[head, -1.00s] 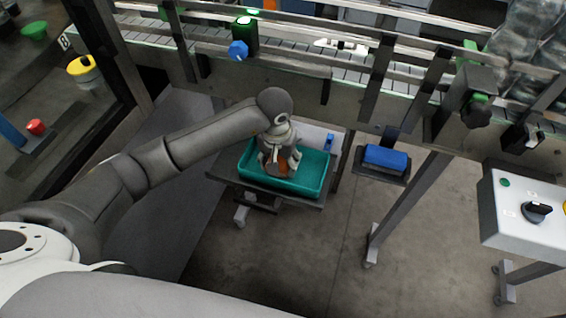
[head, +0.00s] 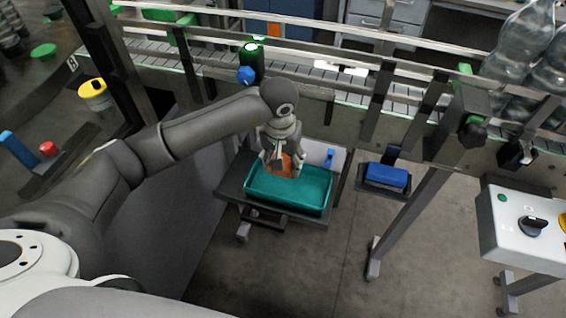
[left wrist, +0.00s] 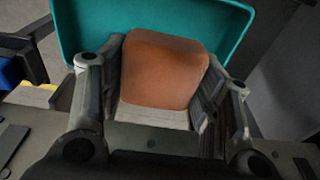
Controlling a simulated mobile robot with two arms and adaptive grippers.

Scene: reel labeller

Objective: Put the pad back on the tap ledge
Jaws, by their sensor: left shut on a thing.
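An orange-brown pad (left wrist: 165,70) with a pale layer along its near edge sits between the fingers of my left gripper (left wrist: 163,85). In the head view the pad (head: 285,166) is held above the back part of a teal tray (head: 290,207). My left gripper (head: 283,155) is shut on it and points down. The gripper partly hides the pad in the head view. A small dark ledge (head: 367,190) on the conveyor frame, right of the tray, carries a blue block (head: 387,175). I cannot tell which surface is the tap ledge. My right gripper is not in view.
The tray stands on a dark cart (head: 229,188) with a small blue item (head: 329,158) at its back right. The conveyor (head: 310,77) runs behind, with rails and posts. A control box (head: 520,225) stands at the right. Open floor lies between.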

